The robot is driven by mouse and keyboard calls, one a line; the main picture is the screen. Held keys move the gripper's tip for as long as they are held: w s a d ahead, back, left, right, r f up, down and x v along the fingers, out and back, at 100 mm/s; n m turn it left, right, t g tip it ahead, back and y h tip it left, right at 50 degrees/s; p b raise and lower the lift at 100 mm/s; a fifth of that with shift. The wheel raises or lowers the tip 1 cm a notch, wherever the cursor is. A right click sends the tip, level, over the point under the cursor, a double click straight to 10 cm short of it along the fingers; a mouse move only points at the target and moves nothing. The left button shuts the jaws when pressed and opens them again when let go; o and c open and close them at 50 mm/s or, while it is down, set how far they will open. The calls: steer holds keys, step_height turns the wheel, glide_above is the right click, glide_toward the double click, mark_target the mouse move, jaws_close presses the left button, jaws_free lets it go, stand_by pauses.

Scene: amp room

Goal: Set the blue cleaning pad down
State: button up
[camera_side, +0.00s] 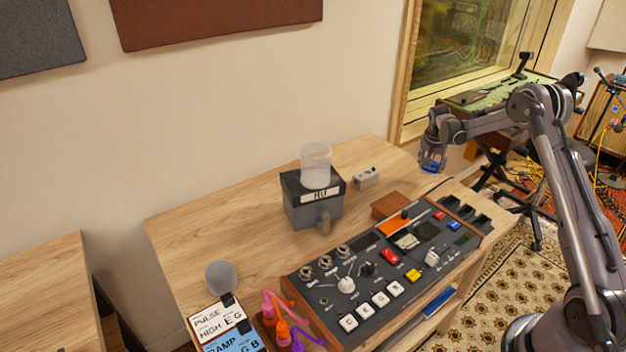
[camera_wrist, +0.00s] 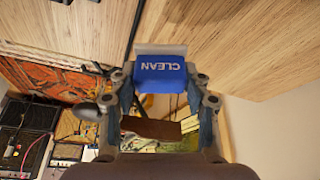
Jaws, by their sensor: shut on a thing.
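The blue cleaning pad (camera_wrist: 161,77) is marked CLEAN and has a pale strip along one edge. In the wrist view it sits between the fingers of my gripper (camera_wrist: 162,90), which is shut on it. In the side view the pad (camera_side: 432,167) shows as a small blue patch under my gripper (camera_side: 433,158). My gripper points down near the right end of the wooden table (camera_side: 190,233). The pad appears to be held in the air, but its exact height above the surface is hard to tell.
A control console (camera_side: 362,262) with buttons and knobs fills the table's front. A grey box (camera_side: 298,207) bearing a frosted cup (camera_side: 316,166), a small grey box (camera_side: 367,177) and a brown block (camera_side: 390,205) stand behind it. Bare wood shows at the table's back right.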

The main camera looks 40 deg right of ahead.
mark_target(426, 170)
steer(key=shift+w+a+f, duration=0.2)
steer(key=shift+w+f, duration=0.2)
steer(key=shift+w, duration=0.15)
steer(key=shift+f, duration=2)
steer(key=shift+f, duration=0.1)
steer(key=o, duration=1.1)
steer(key=shift+o, duration=0.2)
